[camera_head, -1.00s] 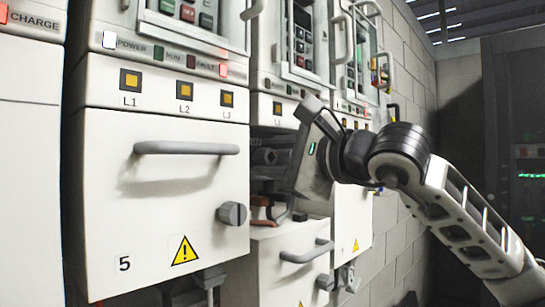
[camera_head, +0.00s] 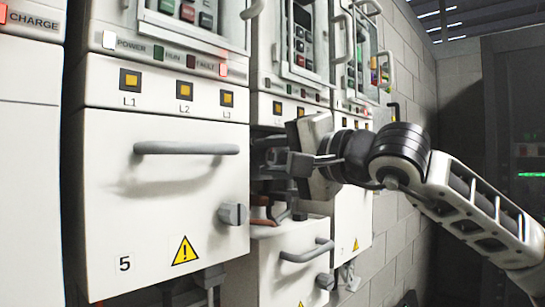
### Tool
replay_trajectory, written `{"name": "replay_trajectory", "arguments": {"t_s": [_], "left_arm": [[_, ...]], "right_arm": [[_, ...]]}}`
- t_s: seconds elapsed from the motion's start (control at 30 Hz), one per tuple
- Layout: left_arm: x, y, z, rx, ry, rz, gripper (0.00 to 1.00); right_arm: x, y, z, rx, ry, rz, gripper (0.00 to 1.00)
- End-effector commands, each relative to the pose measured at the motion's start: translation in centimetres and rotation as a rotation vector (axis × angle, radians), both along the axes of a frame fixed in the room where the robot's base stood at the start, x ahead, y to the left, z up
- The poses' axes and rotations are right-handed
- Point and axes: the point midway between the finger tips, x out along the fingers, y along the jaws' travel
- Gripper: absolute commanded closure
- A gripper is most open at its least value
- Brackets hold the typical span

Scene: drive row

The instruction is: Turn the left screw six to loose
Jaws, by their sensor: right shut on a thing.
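The cabinet behind panel 5 has its front panel (camera_head: 282,262) tilted out at the bottom, with a dark opening above it. My right gripper (camera_head: 276,163) reaches into this opening from the right, its body turned on edge. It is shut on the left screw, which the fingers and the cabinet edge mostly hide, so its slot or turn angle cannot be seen. No number six is readable in this view. My left gripper is not in view.
The closed panel 5 (camera_head: 165,220) stands close on the left, with a bar handle (camera_head: 187,148) and a round knob (camera_head: 233,214). Another bar handle (camera_head: 306,252) sticks out below my gripper. A block wall (camera_head: 412,70) and a dark rack (camera_head: 515,90) stand at the right.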

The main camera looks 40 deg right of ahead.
Motion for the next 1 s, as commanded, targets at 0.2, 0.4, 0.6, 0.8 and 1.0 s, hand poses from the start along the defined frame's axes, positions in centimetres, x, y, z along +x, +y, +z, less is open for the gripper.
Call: {"name": "replay_trajectory", "arguments": {"t_s": [0.2, 0.4, 0.6, 0.8, 1.0], "left_arm": [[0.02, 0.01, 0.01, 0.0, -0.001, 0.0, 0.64], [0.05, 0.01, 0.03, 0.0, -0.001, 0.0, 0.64], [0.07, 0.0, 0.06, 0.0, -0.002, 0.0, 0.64], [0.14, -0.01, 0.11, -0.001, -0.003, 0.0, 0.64], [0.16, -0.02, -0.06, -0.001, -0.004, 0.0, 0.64]], "right_arm": [[0.01, 0.07, -0.1, -0.039, -0.001, 0.003, 0.91], [0.01, 0.08, -0.11, -0.046, -0.001, 0.002, 0.91], [0.01, 0.08, -0.12, -0.045, -0.001, 0.002, 0.91], [0.02, 0.06, -0.09, -0.044, -0.001, 0.001, 0.51], [-0.12, 0.0, -0.13, -0.044, -0.003, 0.0, 0.51]]}}
